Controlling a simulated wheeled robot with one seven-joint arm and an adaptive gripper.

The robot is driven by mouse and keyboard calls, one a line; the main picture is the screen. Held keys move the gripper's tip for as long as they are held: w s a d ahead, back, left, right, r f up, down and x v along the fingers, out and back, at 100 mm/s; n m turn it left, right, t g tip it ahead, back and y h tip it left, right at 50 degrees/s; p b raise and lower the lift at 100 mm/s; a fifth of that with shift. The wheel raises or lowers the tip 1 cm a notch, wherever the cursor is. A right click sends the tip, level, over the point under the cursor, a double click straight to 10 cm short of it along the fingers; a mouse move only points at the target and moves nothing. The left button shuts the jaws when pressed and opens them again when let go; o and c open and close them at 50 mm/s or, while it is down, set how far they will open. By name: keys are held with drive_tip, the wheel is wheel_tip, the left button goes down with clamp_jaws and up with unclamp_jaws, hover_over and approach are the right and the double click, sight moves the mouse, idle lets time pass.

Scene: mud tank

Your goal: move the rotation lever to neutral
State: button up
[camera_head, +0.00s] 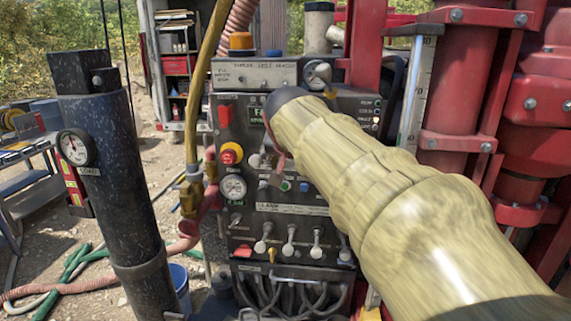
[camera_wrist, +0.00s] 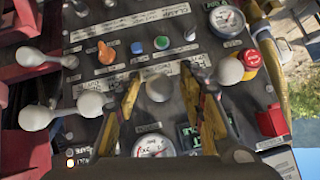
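My gripper (camera_wrist: 161,74) is open over the control panel (camera_wrist: 112,72) in the wrist view, with one yellow finger on each side of a grey round lever knob (camera_wrist: 158,88). I see a gap between the knob and each finger. A pale ball-ended lever (camera_wrist: 230,70) stands just outside the right finger. Several more pale ball levers (camera_wrist: 90,103) are at the left. I cannot read which label names the rotation lever.
A red emergency button (camera_wrist: 245,65) with a yellow base and a gauge (camera_wrist: 155,146) are close to the gripper. In the head view, a black post (camera_head: 120,190) stands left, red machinery (camera_head: 460,110) right, and a row of small levers (camera_head: 290,240) lower on the panel.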

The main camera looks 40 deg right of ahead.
drive_tip(key=v, duration=1.2)
idle(0.5)
drive_tip(key=s+a+f+n+y+b, duration=0.2)
drive_tip(key=a+f, duration=0.5)
drive_tip(key=f, duration=0.6)
drive_tip(key=s+a+f+n+g+y+b, duration=0.1)
drive_tip(key=s+a+f+n, duration=0.4)
drive_tip(key=f, duration=0.8)
drive_tip(key=s+a+f+n+y+b, duration=0.3)
drive_tip(key=s+a+f+n+b, duration=0.1)
drive_tip(key=a+f, duration=0.6)
wheel_tip(320, 180, down, 3)
drive_tip(key=shift+s+g+y+b, duration=0.3)
drive_tip(key=shift+s+b, duration=0.2)
drive_tip(key=shift+b, duration=0.05)
